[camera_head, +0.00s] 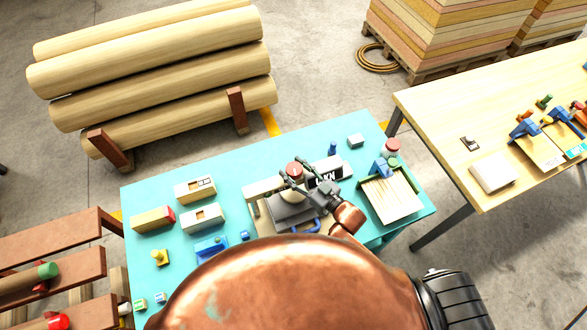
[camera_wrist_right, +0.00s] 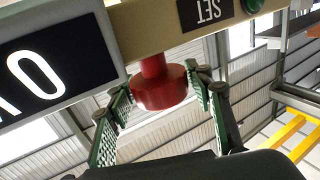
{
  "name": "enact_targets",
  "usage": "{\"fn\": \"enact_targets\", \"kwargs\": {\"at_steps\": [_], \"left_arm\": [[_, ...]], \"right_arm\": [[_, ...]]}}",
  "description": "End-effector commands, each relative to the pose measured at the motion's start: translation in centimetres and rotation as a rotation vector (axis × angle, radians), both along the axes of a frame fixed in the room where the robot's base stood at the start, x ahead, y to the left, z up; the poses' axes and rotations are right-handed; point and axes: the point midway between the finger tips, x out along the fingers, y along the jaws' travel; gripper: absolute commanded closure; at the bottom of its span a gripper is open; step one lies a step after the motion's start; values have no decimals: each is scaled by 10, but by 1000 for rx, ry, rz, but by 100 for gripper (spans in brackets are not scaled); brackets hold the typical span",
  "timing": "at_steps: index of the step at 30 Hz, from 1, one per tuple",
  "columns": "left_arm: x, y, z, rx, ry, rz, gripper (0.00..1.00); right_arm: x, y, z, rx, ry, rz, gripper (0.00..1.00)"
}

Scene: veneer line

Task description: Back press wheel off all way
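The press stands on the turquoise table, with a beige frame, a grey plate (camera_head: 292,211) and a black display (camera_head: 325,176). Its red wheel (camera_head: 294,170) shows on top at the back; in the right wrist view the red wheel (camera_wrist_right: 160,88) sits on a short stem against the beige beam (camera_wrist_right: 175,25). My right gripper (camera_head: 287,180) reaches over the press. In the wrist view its green-padded fingers stand on either side of the wheel, their tips close to it; whether they touch it I cannot tell. My left gripper is not in view.
A tray of veneer strips (camera_head: 392,198) stands right of the press. Boxes (camera_head: 203,217), a blue holder (camera_head: 211,248) and a yellow stamp-like piece (camera_head: 160,257) lie to the left. A wooden table (camera_head: 450,130) stands at right. Logs (camera_head: 160,75) lie behind.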

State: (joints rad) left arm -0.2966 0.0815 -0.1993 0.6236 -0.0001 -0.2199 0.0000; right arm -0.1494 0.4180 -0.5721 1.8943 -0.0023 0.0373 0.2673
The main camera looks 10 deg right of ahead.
Motion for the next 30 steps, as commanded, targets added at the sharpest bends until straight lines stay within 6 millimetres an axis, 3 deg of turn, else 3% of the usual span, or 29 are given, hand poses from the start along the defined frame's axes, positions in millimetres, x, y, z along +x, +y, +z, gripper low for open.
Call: {"fn": "enact_targets", "kwargs": {"at_steps": [12,30], "left_arm": [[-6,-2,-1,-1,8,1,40],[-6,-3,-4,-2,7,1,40]], "right_arm": [[0,0,0,0,0,0,83],[0,1,0,0,0,142,83]]}}
